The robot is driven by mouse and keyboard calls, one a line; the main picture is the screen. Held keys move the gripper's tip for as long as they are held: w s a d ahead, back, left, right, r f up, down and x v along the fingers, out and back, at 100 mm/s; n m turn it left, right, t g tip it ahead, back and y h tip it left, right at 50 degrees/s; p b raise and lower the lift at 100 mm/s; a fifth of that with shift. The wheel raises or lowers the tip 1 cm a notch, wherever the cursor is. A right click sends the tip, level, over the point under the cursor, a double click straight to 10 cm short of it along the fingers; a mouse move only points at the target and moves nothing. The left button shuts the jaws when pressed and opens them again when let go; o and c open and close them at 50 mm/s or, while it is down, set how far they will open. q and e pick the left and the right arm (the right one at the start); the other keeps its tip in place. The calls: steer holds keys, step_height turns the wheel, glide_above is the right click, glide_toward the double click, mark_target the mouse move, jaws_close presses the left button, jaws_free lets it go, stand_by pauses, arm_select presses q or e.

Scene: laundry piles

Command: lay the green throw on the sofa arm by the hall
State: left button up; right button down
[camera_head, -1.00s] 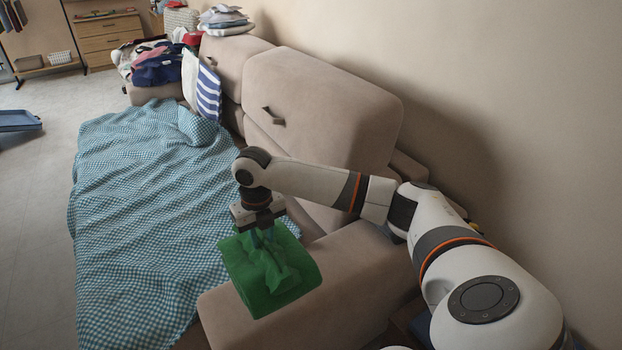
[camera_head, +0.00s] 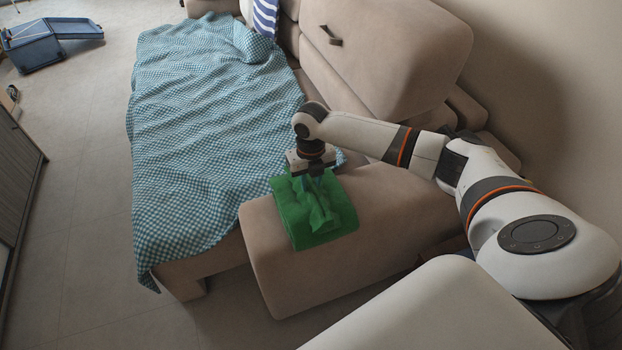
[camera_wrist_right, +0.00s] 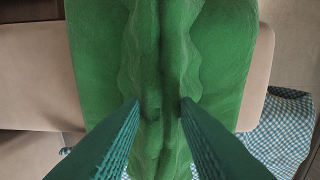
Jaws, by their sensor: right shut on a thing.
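The green throw (camera_head: 316,208) is a folded bundle on the near sofa arm (camera_head: 385,225), at that arm's left end in the head view. It seems to rest on the arm's top, with one edge over the front side. My right gripper (camera_head: 314,180) is above it, shut on a pinched ridge of the cloth. In the right wrist view the throw (camera_wrist_right: 215,60) fills the middle, and the two teal fingers (camera_wrist_right: 160,105) press the ridge from both sides. The pale sofa arm (camera_wrist_right: 40,80) shows behind it. My left gripper is not in view.
A blue checked blanket (camera_head: 205,130) covers the sofa seat and hangs over its front edge. The sofa back (camera_head: 385,50) stands at the right, by the wall. A blue bin (camera_head: 35,48) lies on the floor at far left, and a dark cabinet (camera_head: 15,190) stands at the left edge.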

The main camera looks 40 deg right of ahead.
steer(key=c, duration=1.1)
jaws_free()
steer(key=shift+f, duration=0.1)
step_height(320, 180, up, 12)
steer(key=p, duration=0.1)
steer(key=shift+r, duration=0.2)
